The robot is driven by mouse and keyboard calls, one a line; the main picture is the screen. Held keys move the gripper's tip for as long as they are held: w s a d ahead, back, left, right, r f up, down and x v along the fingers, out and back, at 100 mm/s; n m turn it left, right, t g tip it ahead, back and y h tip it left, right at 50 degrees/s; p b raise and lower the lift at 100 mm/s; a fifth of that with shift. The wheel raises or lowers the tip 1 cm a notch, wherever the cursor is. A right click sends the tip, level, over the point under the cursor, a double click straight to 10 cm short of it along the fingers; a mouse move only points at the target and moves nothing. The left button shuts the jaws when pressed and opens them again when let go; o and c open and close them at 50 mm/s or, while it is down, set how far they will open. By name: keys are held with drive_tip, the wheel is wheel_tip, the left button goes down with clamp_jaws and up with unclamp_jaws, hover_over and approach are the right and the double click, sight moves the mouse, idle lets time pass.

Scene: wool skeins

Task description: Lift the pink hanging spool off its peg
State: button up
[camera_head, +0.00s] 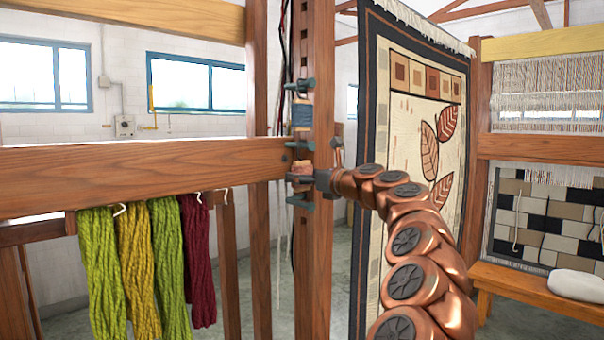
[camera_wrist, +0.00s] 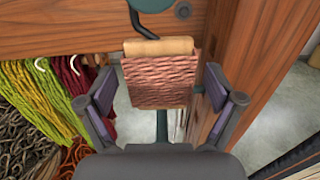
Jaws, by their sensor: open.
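The pink spool (camera_wrist: 158,78) hangs from a dark hooked peg (camera_wrist: 143,25) on the wooden beam in the wrist view. It has pink-brown wound yarn and a pale wooden top end. My gripper (camera_wrist: 161,88) is open, with one finger at the spool's left side and the other at its right. Small gaps seem to show beside the spool. In the head view the pink spool (camera_head: 301,169) is small against the wooden post, partly covered by my gripper (camera_head: 303,187).
A blue spool (camera_head: 302,115) is on the post above the pink one. Green, yellow and dark red skeins (camera_head: 136,270) hang from the beam (camera_head: 140,170) at left. The upright post (camera_wrist: 245,75) stands close to the right finger. A patterned rug (camera_head: 405,130) hangs behind my arm.

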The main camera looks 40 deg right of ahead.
drive_tip(key=shift+w, duration=0.25)
drive_tip(key=c, duration=1.3)
drive_tip(key=shift+r, duration=0.1)
